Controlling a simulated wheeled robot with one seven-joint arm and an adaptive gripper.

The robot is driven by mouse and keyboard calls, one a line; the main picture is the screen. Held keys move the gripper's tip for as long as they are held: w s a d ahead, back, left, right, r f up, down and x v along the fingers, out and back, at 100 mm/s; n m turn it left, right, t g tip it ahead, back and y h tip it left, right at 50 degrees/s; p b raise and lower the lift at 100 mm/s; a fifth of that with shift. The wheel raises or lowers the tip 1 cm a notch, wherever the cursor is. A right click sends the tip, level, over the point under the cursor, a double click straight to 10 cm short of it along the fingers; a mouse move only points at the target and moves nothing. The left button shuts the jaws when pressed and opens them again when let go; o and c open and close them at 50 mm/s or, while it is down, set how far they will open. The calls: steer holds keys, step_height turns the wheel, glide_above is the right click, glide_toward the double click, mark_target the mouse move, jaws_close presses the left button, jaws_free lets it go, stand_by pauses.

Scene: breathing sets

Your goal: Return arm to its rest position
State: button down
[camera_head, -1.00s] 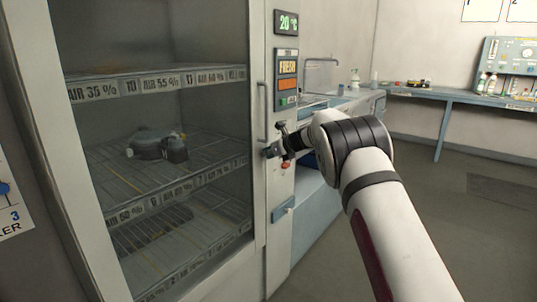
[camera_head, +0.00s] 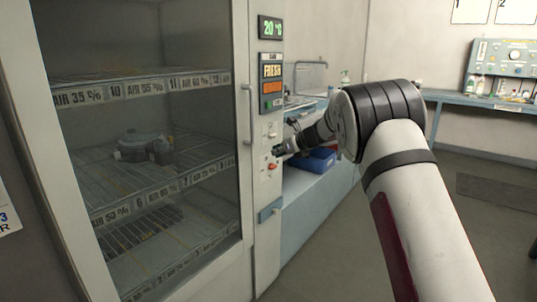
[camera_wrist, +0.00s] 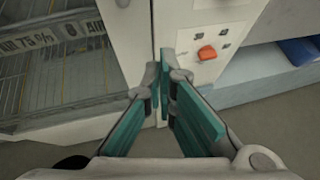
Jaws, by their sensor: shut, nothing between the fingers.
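My arm stretches forward from the lower right in the head view. My gripper (camera_head: 280,150) is at its far end, beside the white control panel of the glass-fronted cabinet (camera_head: 247,190). In the wrist view the teal-padded fingers of my gripper (camera_wrist: 162,82) converge at their tips, shut with nothing between them. The panel's orange-red switch (camera_wrist: 207,53) lies just beyond and to the right of the tips; it also shows in the head view (camera_head: 272,166). I cannot tell whether the fingers touch the panel.
The cabinet's shelves (camera_head: 140,189) hold a grey breathing set (camera_head: 145,147) behind glass. A blue handle (camera_head: 270,210) sits low on the panel. A low blue bench with a blue bin (camera_head: 316,160) stands right of it.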

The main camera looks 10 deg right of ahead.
steer(key=s+d+r+m+t+h, duration=0.2)
steer(key=s+d+r+m+h, duration=0.15)
steer(key=r+m, duration=0.3)
steer(key=s+d+r+m+t+h, duration=0.2)
steer(key=d+r+m, duration=0.3)
steer(key=r, duration=0.3)
steer(key=s+d+r+m+g+h, duration=0.1)
steer(key=s+d+r+m+h, duration=0.15)
steer(key=s+m, duration=0.45)
steer(key=s+d+r+m+g+h, duration=0.15)
steer(key=s+d+m, duration=0.3)
steer(key=s, duration=0.45)
steer(key=s+a+f+m+g+y, duration=0.1)
steer(key=s+a+f+m+g, duration=0.4)
steer(key=s, duration=1.1)
steer(key=s+a+f+m+g+y, duration=0.1)
steer(key=s+a+f+m+g, duration=0.15)
steer(key=s+f+m, duration=0.9)
steer(key=s+a+m+g+y, duration=0.1)
steer(key=s+a+m+g, duration=0.25)
steer(key=s, duration=1.65)
step_height(320, 180, up, 22)
steer(key=t+p, duration=0.3)
steer(key=p, duration=1.7)
steer(key=shift+a+n, duration=0.35)
steer(key=shift+n, duration=0.05)
